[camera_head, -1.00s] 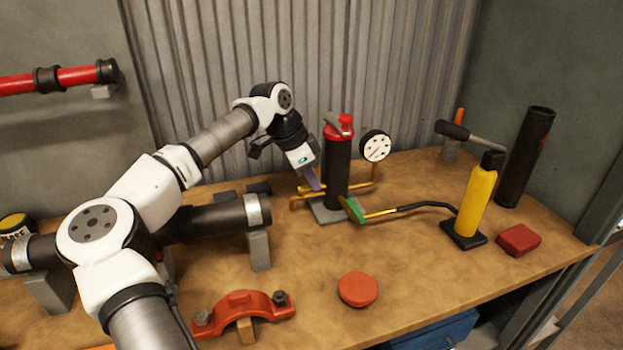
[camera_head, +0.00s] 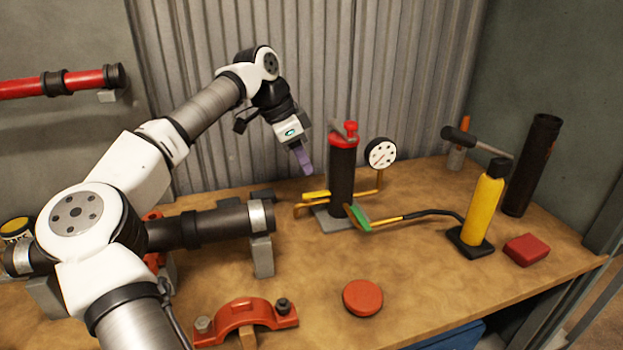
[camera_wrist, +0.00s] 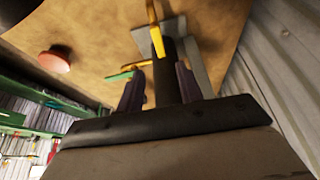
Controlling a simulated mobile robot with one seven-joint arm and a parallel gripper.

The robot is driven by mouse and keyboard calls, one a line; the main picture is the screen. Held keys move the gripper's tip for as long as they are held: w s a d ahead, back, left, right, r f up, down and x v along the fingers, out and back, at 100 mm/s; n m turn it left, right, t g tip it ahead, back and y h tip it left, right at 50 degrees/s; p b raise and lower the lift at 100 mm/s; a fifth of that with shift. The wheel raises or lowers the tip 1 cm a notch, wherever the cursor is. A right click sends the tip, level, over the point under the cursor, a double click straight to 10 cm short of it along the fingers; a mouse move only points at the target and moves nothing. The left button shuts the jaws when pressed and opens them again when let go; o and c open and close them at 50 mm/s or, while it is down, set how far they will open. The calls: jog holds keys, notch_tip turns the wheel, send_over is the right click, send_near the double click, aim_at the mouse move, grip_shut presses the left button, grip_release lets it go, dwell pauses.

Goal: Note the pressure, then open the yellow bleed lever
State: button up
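The yellow bleed lever (camera_head: 316,194) sits low on the left side of a black upright cylinder (camera_head: 342,180) with a red top. It also shows in the wrist view (camera_wrist: 157,42), beyond the fingers. A round white gauge (camera_head: 381,153) stands right of the cylinder on a yellow pipe; its dial faces the head camera, but the reading is too small to make out. My gripper (camera_head: 306,163) points down, above and apart from the lever. In the wrist view its two dark fingers (camera_wrist: 160,85) stand apart with no held object visible between them.
A green-handled lever (camera_head: 360,217) is at the cylinder's right base, with a black hose running to a yellow bottle (camera_head: 481,205). A black pipe (camera_head: 215,225) lies left. A red disc (camera_head: 362,298) and orange clamp (camera_head: 246,318) are in front.

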jog(key=v, duration=0.5)
jog(key=shift+a+r, duration=0.15)
jog(key=shift+r, duration=0.2)
jog(key=shift+r, duration=0.1)
